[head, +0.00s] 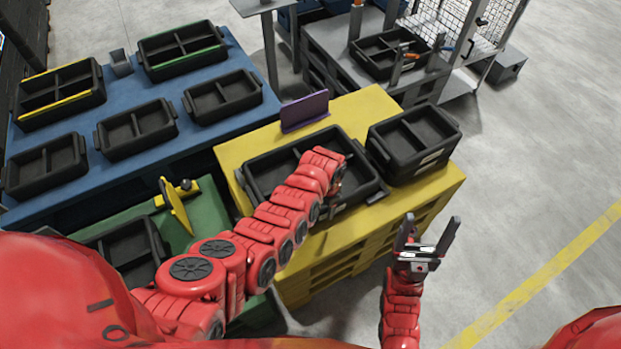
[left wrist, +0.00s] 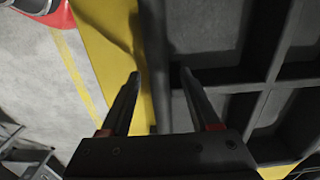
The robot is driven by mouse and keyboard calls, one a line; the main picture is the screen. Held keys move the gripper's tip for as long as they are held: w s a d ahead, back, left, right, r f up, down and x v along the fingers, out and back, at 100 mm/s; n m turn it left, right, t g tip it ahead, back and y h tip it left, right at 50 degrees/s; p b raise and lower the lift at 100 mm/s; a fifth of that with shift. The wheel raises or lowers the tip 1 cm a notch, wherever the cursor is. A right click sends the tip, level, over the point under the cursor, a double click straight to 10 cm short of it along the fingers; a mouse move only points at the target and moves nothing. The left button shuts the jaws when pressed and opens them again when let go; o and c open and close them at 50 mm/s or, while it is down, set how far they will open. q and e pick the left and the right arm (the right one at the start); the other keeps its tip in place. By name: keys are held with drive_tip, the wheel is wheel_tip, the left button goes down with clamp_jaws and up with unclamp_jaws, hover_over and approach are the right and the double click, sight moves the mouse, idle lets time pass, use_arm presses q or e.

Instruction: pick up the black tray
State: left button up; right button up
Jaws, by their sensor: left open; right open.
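A black tray (head: 285,153) with divided compartments lies on the yellow pallet-like stand (head: 235,150), partly hidden under my left arm. My left gripper (head: 337,188) is over the tray's near right part, its fingers mostly hidden in the head view. In the left wrist view, my open left gripper (left wrist: 160,74) has its two fingers on either side of the black tray's side wall (left wrist: 155,45); I cannot tell whether they touch it. My right gripper (head: 430,238) is open and empty, in front of the stand's right side and apart from the tray.
Another black tray or stack (head: 415,150) stands close on the right of the stand. A purple upright plate (head: 303,110) is behind the tray. Several black trays rest on the blue table (head: 190,135) at left. Grey floor (head: 540,150) at right is clear.

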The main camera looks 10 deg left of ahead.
use_arm(q)
drive_tip(key=shift+f, duration=0.65)
drive_tip(key=shift+c, duration=0.3)
clamp_jaws()
